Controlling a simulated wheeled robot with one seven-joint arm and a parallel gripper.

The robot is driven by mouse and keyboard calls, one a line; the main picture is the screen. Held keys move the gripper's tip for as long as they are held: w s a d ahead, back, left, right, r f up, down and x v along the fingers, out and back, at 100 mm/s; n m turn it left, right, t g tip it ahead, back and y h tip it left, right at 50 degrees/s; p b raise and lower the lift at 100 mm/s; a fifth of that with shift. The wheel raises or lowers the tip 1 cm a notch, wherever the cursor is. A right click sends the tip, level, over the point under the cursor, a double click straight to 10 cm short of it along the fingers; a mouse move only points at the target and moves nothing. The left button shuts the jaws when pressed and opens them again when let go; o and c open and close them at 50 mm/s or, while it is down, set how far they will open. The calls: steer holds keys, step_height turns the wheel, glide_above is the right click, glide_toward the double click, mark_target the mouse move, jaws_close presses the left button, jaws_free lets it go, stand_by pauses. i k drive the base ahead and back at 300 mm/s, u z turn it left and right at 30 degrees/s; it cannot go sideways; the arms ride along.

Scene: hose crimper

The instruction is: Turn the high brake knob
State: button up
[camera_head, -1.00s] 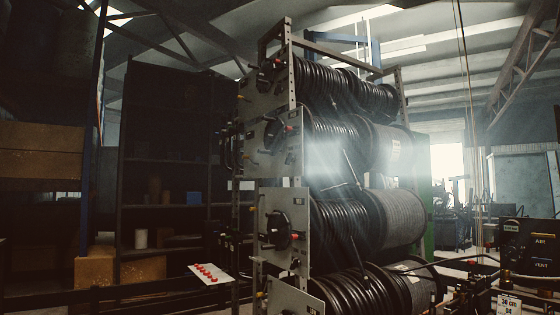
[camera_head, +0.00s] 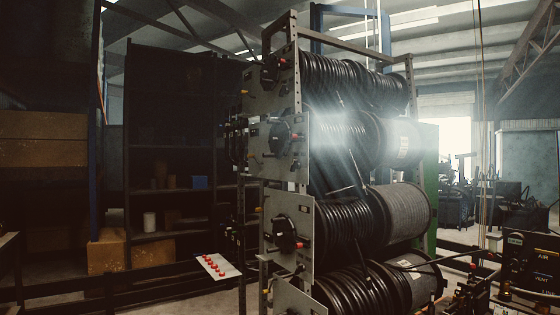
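A tall metal rack holds several reels of black hose (camera_head: 350,140). Grey side plates on its left face carry black hubs and small coloured knobs. The top plate has a black hub (camera_head: 270,70). A lower plate has another black hub (camera_head: 283,234) with a red-tipped part. The knobs are small and dim, and I cannot tell which one is the high brake knob. My gripper is not in view.
A white plate with several red buttons (camera_head: 217,266) stands left of the rack, by dark rails. Dark shelves (camera_head: 165,150) and cardboard boxes stand behind. A dark panel marked AIR and VENT (camera_head: 535,262) is at lower right. A thin bar crosses the lower reels.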

mark_target(296, 164)
steer(key=u, duration=0.6)
steer(key=i, duration=2.7)
steer(key=z, duration=0.4)
